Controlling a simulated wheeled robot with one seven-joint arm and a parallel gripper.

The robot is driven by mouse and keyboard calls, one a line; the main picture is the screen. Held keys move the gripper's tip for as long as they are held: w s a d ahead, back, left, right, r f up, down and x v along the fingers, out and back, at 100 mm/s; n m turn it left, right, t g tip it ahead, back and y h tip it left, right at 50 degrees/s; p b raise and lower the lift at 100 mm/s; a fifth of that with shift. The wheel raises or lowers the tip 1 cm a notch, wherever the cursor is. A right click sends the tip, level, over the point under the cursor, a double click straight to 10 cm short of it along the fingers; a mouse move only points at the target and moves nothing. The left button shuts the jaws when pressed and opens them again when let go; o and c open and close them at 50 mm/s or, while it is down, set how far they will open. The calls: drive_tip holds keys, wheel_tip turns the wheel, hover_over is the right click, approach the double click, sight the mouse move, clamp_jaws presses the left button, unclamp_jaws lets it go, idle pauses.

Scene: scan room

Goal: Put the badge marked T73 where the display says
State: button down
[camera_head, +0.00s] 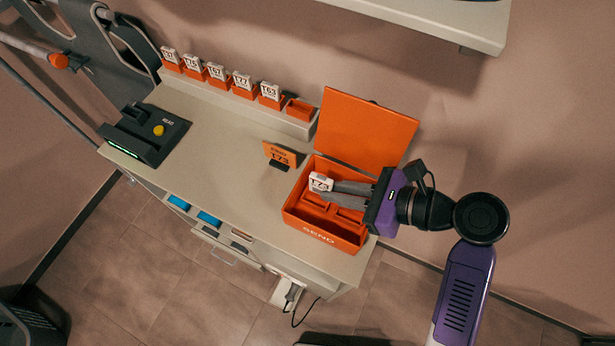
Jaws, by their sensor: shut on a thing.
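A white badge (320,182) that appears to read T73 is in the fingers of my gripper (334,192). The gripper is shut on it, reaching in from the right over the open orange box (324,234) marked SEND. The badge is above or within the back left of the box; whether it touches the bottom cannot be told. The box lid (365,128) stands open at the back. A small orange display card (281,153) on a dark foot, left of the box, shows a small upper word and T73 below.
A rack (243,99) along the back holds several white badges in orange slots; its rightmost slot (299,109) is empty. The counter (215,152) between is clear. A shelf (430,18) hangs above.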

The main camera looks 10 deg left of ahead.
drive_tip(key=shift+a+f, duration=0.35)
drive_tip(key=shift+a, duration=0.1)
drive_tip(key=shift+f, duration=0.15)
drive_tip(key=shift+f+b, duration=0.1)
drive_tip(key=shift+b, duration=0.3)
